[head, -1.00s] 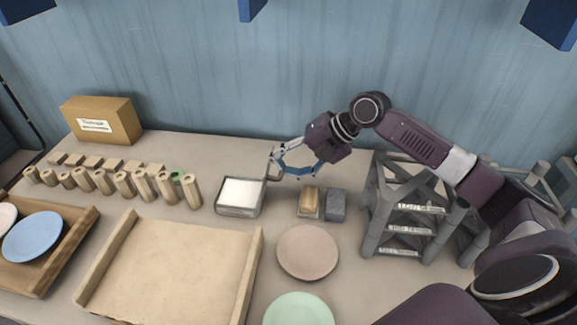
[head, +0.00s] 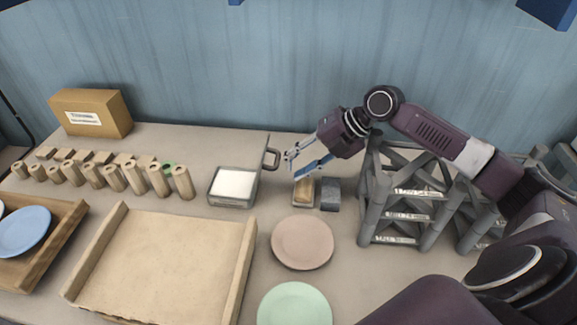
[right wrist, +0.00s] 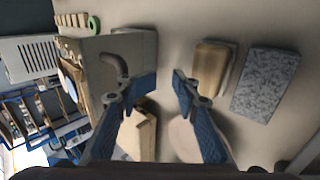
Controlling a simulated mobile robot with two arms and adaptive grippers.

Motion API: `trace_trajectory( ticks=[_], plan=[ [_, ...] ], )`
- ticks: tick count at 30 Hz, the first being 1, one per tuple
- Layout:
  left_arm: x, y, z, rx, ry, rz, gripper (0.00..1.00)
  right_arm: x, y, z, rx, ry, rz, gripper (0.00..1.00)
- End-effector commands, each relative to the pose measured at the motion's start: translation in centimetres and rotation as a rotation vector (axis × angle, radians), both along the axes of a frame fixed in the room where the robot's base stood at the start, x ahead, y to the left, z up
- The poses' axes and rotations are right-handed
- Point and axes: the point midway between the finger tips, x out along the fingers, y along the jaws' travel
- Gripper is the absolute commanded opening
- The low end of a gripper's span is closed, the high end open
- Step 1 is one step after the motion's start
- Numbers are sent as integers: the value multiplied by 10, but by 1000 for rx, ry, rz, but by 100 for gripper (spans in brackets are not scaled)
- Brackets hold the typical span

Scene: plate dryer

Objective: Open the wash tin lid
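The wash tin (head: 214,194) is a shallow grey box with white contents, behind the wooden tray. Its lid (head: 261,168) stands upright along the tin's right side, so the tin is open on top. The lid's handle (head: 272,158) sticks out to the right. My right gripper (head: 297,165) is open and empty, just right of the handle and apart from it. In the right wrist view its two blue fingers are spread with nothing between them, and the handle (right wrist: 119,68) lies left of them. My left gripper is not in view.
A wooden-backed block (head: 304,193) and a grey block (head: 330,194) lie just below my right gripper. A pink plate (head: 302,242) and green plate (head: 295,306) lie nearer. A grey rack (head: 397,205) stands right. Wooden pegs (head: 115,178) line the left.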

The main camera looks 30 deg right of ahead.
Motion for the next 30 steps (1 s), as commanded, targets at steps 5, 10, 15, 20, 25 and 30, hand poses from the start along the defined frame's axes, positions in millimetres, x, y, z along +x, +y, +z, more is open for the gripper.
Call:
trace_trajectory(
  ticks=[5,10,15,20,25,30],
  plan=[
    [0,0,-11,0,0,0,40,-7,-10,-7,0,-2,-1,27],
    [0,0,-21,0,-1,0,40,-13,-18,-12,-1,-3,-3,27],
    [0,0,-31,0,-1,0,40,-19,-27,-17,-1,-3,-3,27],
    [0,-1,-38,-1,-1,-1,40,-24,-34,-20,-1,-4,-2,27],
    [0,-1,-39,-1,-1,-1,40,-26,-36,-19,1,-4,0,27],
    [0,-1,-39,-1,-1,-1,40,-27,-35,-20,1,-2,0,27]
  ],
)
